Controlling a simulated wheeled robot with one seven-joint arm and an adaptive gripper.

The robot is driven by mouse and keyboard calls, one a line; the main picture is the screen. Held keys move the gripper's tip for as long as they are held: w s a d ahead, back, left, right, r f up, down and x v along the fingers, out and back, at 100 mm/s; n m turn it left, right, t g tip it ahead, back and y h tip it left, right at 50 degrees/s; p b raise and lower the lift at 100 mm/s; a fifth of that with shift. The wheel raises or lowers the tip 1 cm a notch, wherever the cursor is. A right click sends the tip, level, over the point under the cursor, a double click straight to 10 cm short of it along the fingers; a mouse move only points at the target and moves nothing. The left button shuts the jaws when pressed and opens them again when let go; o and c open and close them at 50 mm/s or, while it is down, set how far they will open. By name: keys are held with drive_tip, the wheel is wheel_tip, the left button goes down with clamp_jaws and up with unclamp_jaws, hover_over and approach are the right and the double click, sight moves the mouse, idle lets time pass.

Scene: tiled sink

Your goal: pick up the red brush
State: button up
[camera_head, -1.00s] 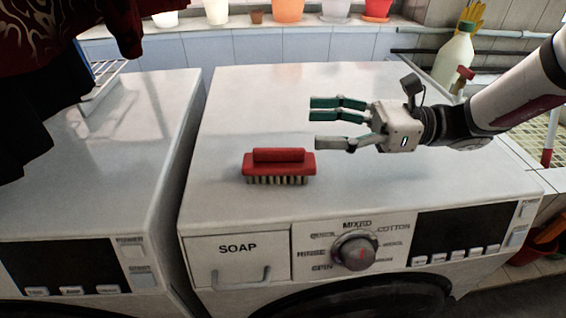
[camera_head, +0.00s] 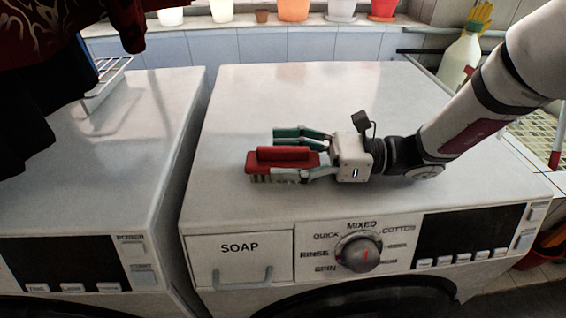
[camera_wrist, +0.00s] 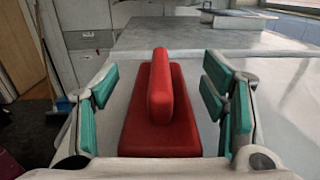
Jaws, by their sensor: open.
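The red brush (camera_head: 270,163) lies bristles down on top of the right-hand washing machine (camera_head: 380,110), near its front edge. My gripper (camera_head: 296,153) is open and low over the machine top, with its fingers around the right part of the brush. In the wrist view the red brush (camera_wrist: 160,115) with its raised handle lies between the green-padded fingers of my gripper (camera_wrist: 160,105). A gap shows on each side between the brush and the pads. In the head view the near finger hides part of the bristles.
A second washing machine (camera_head: 100,150) stands to the left, with a narrow gap between. Dark clothes (camera_head: 40,90) hang at the left. A bottle (camera_head: 461,58) stands at the back right, and flower pots (camera_head: 293,9) line the back ledge. The machine top behind the brush is clear.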

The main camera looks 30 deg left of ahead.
drive_tip(key=shift+s+a, duration=0.1)
drive_tip(key=shift+a, duration=0.1)
drive_tip(key=c, duration=1.3)
drive_tip(key=shift+r, duration=0.2)
